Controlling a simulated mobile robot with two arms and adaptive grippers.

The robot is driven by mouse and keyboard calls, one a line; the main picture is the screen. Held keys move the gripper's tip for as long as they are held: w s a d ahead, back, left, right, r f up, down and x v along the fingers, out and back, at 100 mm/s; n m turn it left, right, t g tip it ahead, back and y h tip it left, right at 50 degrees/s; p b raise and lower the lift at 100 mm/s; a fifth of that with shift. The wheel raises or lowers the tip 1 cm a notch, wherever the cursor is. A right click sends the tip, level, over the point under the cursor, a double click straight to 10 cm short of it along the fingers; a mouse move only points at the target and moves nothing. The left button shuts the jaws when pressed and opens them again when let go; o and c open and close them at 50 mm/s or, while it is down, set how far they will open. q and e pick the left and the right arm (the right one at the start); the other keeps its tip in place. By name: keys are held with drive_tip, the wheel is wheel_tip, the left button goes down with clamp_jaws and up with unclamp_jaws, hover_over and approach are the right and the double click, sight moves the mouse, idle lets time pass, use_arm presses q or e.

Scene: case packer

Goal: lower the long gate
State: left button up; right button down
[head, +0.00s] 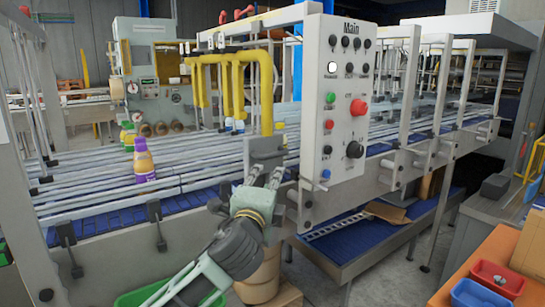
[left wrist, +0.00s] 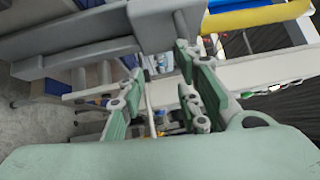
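A yellow pipe frame (head: 235,60), which I take to be the long gate, stands over the conveyor lanes with several yellow legs hanging down. Its nearest upright (head: 267,100) runs down to a grey bracket (head: 264,150) beside the control panel. My left gripper (head: 266,176) is just below this bracket with its fingers apart. In the left wrist view, the open left gripper (left wrist: 160,85) points towards a grey block (left wrist: 160,20), and a yellow tube (left wrist: 255,17) lies to the upper right. I cannot tell whether the fingers touch the bracket. My right gripper is not in view.
A white control panel (head: 342,95) marked "Main" stands right of the gripper. A purple bottle (head: 144,162) stands on the lanes at left. A green bin (head: 160,294) is below, and a red tray (head: 496,278) sits on an orange surface at lower right.

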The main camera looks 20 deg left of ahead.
sight(271, 157)
use_arm(q)
drive_tip(key=shift+m+t, duration=0.4)
drive_tip(key=w+r, duration=0.1)
drive_tip(key=w, duration=0.1)
drive_tip(key=w+r+p, duration=0.1)
drive_tip(key=w, duration=0.1)
drive_tip(key=w+a+r+p, duration=0.1)
drive_tip(key=w+r, duration=0.1)
drive_tip(key=shift+w+r, duration=0.1)
drive_tip(key=shift+w, duration=0.15)
drive_tip(key=shift+w+a, duration=0.1)
drive_tip(key=shift+w, duration=0.75)
clamp_jaws()
